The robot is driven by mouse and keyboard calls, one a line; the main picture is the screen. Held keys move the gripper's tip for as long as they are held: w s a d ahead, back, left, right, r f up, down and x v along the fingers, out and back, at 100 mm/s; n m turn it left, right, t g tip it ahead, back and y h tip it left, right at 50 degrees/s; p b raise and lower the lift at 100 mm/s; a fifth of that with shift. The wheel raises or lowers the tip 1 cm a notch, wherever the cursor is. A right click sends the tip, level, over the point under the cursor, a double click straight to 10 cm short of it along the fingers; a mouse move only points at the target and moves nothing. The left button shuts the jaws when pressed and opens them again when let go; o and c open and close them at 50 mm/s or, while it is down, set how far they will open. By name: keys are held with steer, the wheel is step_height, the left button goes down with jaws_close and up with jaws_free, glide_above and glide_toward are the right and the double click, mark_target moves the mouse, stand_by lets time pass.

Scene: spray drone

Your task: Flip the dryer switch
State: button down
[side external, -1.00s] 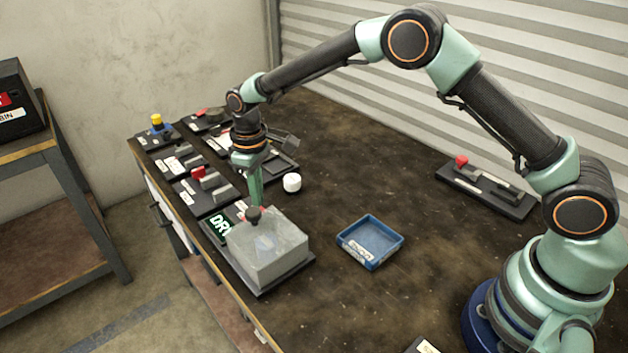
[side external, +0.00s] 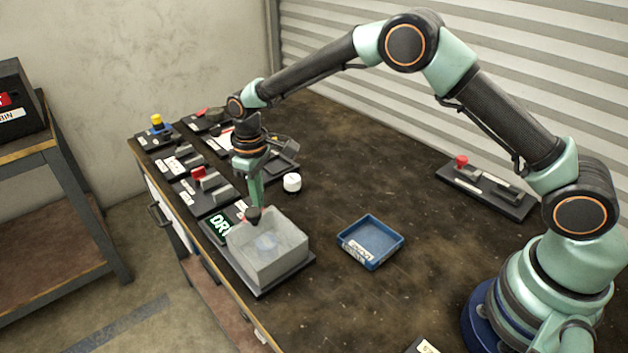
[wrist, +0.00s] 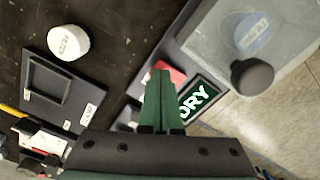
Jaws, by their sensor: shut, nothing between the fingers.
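The dryer is a grey base with a translucent box (side external: 268,252) and a dark round knob (side external: 253,214) at its corner. My gripper (wrist: 161,76) is shut and empty, pointing down over the dryer base beside the box. Whether it touches the red part I cannot tell. A bluish round item (side external: 267,243) shows through the box.
A white round cap (side external: 292,182) and an empty-looking blue tray (side external: 370,242) stand on the dark table. Several switch panels (side external: 208,190) line the left edge behind the dryer. A panel with a red knob (side external: 487,187) lies at right.

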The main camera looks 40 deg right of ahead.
steer(key=shift+f, duration=0.55)
stand_by(0.4)
steer(key=shift+r, duration=3.45)
steer(key=shift+r, duration=0.1)
